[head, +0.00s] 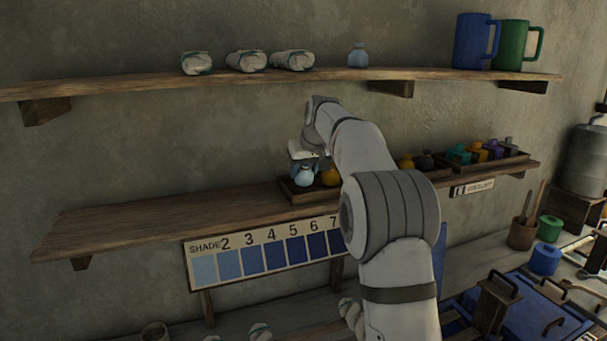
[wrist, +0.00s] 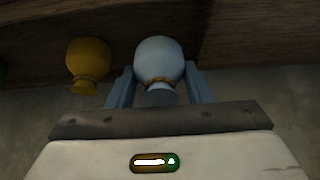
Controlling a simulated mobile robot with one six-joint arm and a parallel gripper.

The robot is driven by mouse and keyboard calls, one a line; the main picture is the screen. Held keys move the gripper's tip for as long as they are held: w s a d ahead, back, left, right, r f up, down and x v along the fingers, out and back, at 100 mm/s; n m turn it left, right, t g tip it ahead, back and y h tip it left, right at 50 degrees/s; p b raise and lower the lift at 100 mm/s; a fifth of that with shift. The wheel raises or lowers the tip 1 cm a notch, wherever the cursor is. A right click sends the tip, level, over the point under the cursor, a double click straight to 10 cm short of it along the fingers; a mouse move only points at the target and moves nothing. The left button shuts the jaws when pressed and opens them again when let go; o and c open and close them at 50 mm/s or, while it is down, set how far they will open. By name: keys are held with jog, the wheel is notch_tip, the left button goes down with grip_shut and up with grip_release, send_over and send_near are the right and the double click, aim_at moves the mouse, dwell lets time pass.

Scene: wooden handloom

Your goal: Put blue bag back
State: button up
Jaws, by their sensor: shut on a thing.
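The blue bag (head: 304,176) is a small pale-blue pouch with a tied neck. In the head view it is at the left end of a wooden tray (head: 303,196) on the lower shelf. My gripper (head: 304,165) is shut on it. In the wrist view the bag (wrist: 158,65) sits between the two fingers of my gripper (wrist: 160,85). I cannot tell whether the bag touches the tray floor. A yellow bag (head: 330,177) stands just to its right, apart from it; the wrist view also shows it (wrist: 88,66).
My arm hides the tray's middle. Dark and coloured items (head: 481,150) fill its right part. The lower shelf (head: 150,222) is bare on the left. The upper shelf (head: 130,82) holds wrapped bundles (head: 246,61), a small blue bottle (head: 358,55) and two mugs (head: 472,42).

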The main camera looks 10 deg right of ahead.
aim_at(303, 175)
jog(key=shift+w+f+p, duration=0.2)
jog(key=shift+f+p, duration=0.15)
jog(key=shift+f, duration=0.05)
jog(key=shift+w+a+r+g+p, duration=0.1)
jog(key=shift+w+r+g+p, duration=0.1)
jog(key=shift+g+p, duration=0.35)
jog(key=w+g+p, duration=0.1)
jog(key=g+p, duration=0.1)
jog(key=p, duration=0.2)
jog(key=shift+h+p, duration=0.3)
jog(key=shift+p, duration=0.1)
jog(key=shift+f, duration=1)
jog(key=o, duration=1.1)
jog(key=shift+f, duration=0.1)
